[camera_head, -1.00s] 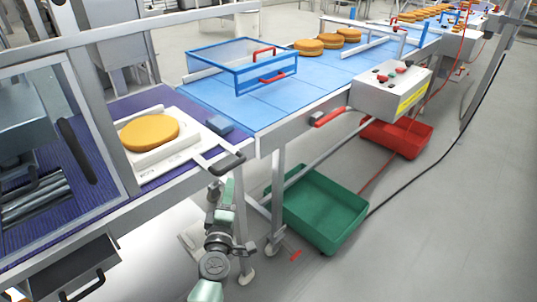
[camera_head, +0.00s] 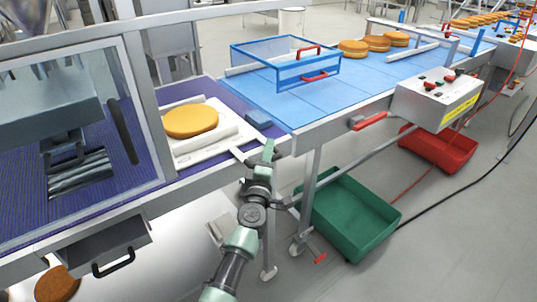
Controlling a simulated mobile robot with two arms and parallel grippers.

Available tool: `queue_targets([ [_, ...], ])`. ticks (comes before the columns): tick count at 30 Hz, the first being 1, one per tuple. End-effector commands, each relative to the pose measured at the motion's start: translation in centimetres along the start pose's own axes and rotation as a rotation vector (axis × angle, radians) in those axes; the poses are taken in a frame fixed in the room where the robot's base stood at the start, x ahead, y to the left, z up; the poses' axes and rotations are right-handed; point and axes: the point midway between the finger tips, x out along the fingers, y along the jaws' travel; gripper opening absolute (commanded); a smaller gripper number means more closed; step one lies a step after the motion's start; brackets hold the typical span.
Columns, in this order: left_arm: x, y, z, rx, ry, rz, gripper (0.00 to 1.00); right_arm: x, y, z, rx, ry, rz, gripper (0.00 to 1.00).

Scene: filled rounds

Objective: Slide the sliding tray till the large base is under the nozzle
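The sliding tray (camera_head: 204,158) is a pale flat tray on the purple belt, right of the glazed machine enclosure. A large round orange-brown base (camera_head: 191,121) lies on it. Metal bars run from the tray toward the front rail, to a dark handle. My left gripper (camera_head: 266,157) is at this handle and covers much of it; whether its fingers are closed around it is unclear. Inside the enclosure is a grey filling machine (camera_head: 45,108) with a dark outlet part below; I cannot make out the nozzle tip clearly. The base is outside, right of it. My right gripper is not in view.
A blue guard frame (camera_head: 285,62) stands over the blue belt (camera_head: 272,98), with several rounds beyond. A control box (camera_head: 437,98) is on the right. A green crate (camera_head: 350,215) and a red crate (camera_head: 437,150) are on the floor below. A drawer (camera_head: 85,255) is at lower left.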

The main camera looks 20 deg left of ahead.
Motion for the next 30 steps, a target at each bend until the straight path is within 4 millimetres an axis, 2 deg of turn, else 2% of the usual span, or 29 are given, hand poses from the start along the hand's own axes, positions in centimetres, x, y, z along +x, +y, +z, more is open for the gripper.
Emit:
queue_targets([
  [5,-0.01,-0.02,0.01,0.0,0.0,-0.001,0.38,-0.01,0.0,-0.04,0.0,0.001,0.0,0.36],
  [8,-0.02,-0.02,0.01,0.0,0.0,-0.001,0.13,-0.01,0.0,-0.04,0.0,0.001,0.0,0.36],
  [9,-0.02,0.0,0.02,0.0,0.0,0.0,0.02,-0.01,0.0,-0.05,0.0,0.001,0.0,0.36],
  [10,-0.02,0.02,0.02,0.0,0.0,0.0,0.0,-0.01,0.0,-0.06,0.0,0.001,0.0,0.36],
  [30,0.07,0.4,0.04,-0.002,-0.001,0.007,0.0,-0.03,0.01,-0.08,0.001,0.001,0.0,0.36],
])
